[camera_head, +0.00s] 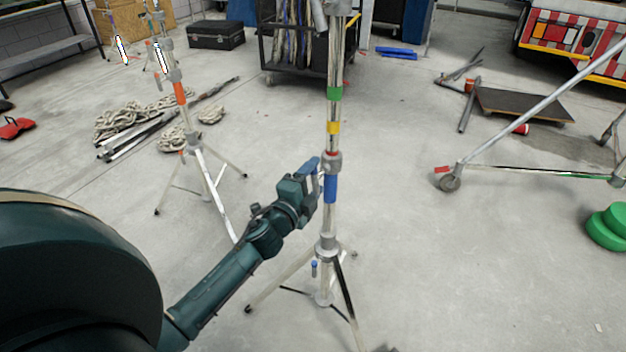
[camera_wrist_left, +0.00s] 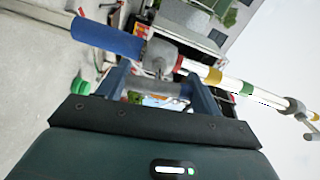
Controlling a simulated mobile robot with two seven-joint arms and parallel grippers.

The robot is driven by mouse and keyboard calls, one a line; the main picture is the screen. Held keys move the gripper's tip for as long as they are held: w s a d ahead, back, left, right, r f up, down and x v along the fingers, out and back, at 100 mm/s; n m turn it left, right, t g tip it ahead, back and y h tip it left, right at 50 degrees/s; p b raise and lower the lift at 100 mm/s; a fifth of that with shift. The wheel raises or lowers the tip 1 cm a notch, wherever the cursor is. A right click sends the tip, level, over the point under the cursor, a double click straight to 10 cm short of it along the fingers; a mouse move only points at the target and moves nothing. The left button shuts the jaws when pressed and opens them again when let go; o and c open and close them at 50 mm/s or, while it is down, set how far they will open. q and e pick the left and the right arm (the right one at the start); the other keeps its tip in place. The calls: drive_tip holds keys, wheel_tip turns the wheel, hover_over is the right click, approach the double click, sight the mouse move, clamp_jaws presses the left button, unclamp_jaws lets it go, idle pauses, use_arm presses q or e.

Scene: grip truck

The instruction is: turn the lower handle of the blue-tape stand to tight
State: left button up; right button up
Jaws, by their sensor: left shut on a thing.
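The blue-tape stand (camera_head: 330,190) stands upright on a tripod, with green, yellow, red and blue bands on its pole. A grey collar (camera_head: 333,160) sits between the red and blue bands; it also shows in the left wrist view (camera_wrist_left: 160,55). My left gripper (camera_head: 319,172) is at this collar, reaching in from the left. In the left wrist view its two blue fingers (camera_wrist_left: 158,82) are on either side of the lower handle (camera_wrist_left: 160,74), which sticks out from the collar, and are shut on it. The handle's tip is partly hidden. My right gripper is not in view.
A second tripod stand (camera_head: 180,95) with an orange band is at the left, beside coiled ropes (camera_head: 125,120). A wheeled cart (camera_head: 300,45) is behind. A metal frame on a caster (camera_head: 450,183) and green discs (camera_head: 608,226) are at the right. Floor around the stand is mostly clear.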

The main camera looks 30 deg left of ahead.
use_arm(q)
drive_tip(key=o, duration=1)
drive_tip(key=s, duration=1.3)
drive_tip(key=shift+d, duration=0.2)
